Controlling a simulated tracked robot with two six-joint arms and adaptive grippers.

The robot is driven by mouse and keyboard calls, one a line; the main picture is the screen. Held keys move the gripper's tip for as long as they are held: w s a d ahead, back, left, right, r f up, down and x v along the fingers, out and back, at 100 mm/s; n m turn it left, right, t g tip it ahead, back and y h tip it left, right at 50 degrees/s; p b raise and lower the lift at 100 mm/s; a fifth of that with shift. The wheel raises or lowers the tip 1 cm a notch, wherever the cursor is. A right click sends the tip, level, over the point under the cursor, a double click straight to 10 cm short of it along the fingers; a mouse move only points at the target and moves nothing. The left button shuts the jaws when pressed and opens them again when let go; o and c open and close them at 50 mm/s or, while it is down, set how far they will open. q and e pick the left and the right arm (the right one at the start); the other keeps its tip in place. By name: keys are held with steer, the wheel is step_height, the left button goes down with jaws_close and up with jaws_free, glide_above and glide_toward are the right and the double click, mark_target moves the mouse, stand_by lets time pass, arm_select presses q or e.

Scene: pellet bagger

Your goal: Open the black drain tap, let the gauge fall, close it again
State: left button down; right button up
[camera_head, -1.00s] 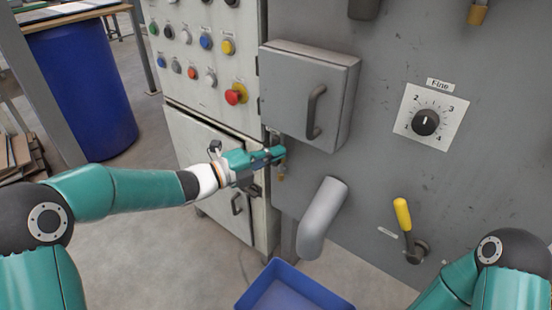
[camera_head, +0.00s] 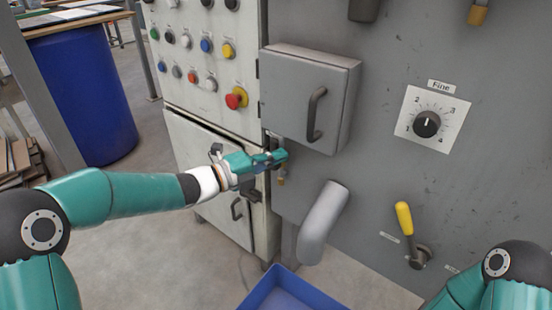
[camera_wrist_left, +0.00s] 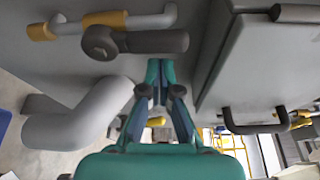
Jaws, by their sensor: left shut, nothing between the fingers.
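The black drain tap (camera_wrist_left: 135,41) shows in the left wrist view as a dark lever with a round hub at its left end, lying across the picture. It joins a pipe with brass fittings (camera_wrist_left: 104,20) on the grey machine panel. My left gripper (camera_wrist_left: 160,68) is shut and empty, its fingertips close against or just short of the lever; contact cannot be told. In the head view my left gripper (camera_head: 278,157) is beside the grey box's lower left corner and largely hides the tap. A brass end (camera_head: 282,181) shows below it. I cannot make out the gauge. My right gripper is out of view.
A grey handled box (camera_head: 308,95) juts out right above my left gripper. A grey spout (camera_head: 323,222) sticks out below right, over a blue bin (camera_head: 290,289). A yellow-handled lever (camera_head: 404,218) and a dial (camera_head: 427,124) are farther right. A button cabinet (camera_head: 190,75) is left.

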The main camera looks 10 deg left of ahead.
arm_select(q)
steer(key=s+a+b, duration=0.1)
steer(key=s+a, duration=0.4)
steer(key=s, duration=0.3)
steer(key=s+d+f+n+g+y, duration=0.15)
steer(key=f+n, duration=0.35)
steer(key=f, duration=0.6)
steer(key=s+f+n+g+y, duration=0.1)
steer(key=s+f+n+y, duration=0.3)
steer(key=f, duration=0.7)
steer(key=s+d+f+n+g, duration=0.1)
steer(key=s+f+n, duration=0.1)
steer(key=f+n, duration=0.6)
steer(key=s+a+f+n+g+y, duration=0.15)
steer(key=s+f+n+g, duration=0.25)
steer(key=s+f+n, duration=0.4)
steer(key=s+a+f+n+g+y, duration=0.1)
steer(key=s+f+n+g+y, duration=0.15)
steer(key=s+f+n, duration=0.55)
step_height(320, 180, up, 33)
steer(key=s+m+p, duration=0.1)
steer(key=p, duration=2.9)
steer(key=shift+s+a+m+g, duration=0.15)
steer(key=shift+s+m+g, duration=0.15)
steer(key=shift+g, duration=0.1)
